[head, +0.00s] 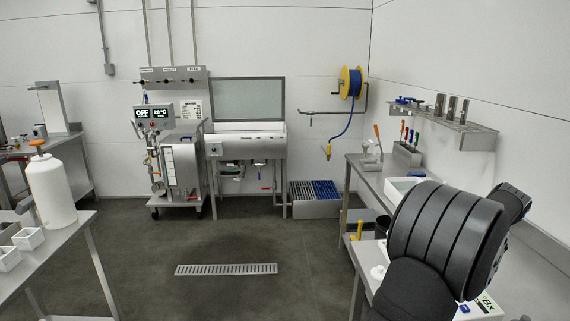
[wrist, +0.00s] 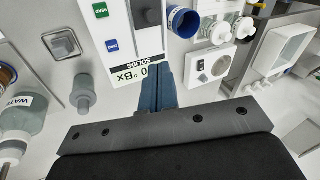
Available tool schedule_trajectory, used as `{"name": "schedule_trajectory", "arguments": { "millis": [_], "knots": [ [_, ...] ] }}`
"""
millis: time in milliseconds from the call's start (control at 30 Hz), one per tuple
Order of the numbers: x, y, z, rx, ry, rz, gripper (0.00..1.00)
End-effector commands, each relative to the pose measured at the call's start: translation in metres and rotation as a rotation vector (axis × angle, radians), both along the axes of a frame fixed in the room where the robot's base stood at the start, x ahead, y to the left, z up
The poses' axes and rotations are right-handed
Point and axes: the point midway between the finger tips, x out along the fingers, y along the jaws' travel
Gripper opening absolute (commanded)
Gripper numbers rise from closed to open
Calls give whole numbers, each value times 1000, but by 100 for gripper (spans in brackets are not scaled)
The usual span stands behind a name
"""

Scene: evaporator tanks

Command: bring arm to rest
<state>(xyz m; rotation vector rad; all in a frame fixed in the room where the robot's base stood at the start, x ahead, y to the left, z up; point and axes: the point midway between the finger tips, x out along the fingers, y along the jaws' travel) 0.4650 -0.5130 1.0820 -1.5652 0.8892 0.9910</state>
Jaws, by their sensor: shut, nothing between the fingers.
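My arm (head: 445,240) fills the right foreground of the head view, raised over the right-hand bench, and its gripper end is hidden there. In the wrist view my gripper (wrist: 158,88) points at the bench with its blue-grey fingers together and nothing between them. Just beyond the fingertips is a white instrument with a display (wrist: 142,77) reading 0 °Bx, labelled SOLIDS. I cannot tell how far the fingertips are from it.
The right bench (head: 373,182) runs along the wall under a shelf (head: 450,122). A left table (head: 62,245) holds a white bottle (head: 50,188). The wrist view shows a bottle labelled WATER (wrist: 22,118) and a blue-rimmed jar (wrist: 184,21). The middle floor is clear around a drain (head: 226,269).

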Motion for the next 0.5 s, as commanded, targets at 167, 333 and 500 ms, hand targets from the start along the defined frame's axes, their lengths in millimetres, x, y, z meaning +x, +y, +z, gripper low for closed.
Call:
{"name": "schedule_trajectory", "arguments": {
  "millis": [167,333,500],
  "knots": [
    [12,-11,15,-133,75,113,0],
    [20,-22,31,-254,148,212,0],
    [11,-18,15,-307,130,204,0]
  ]
}}
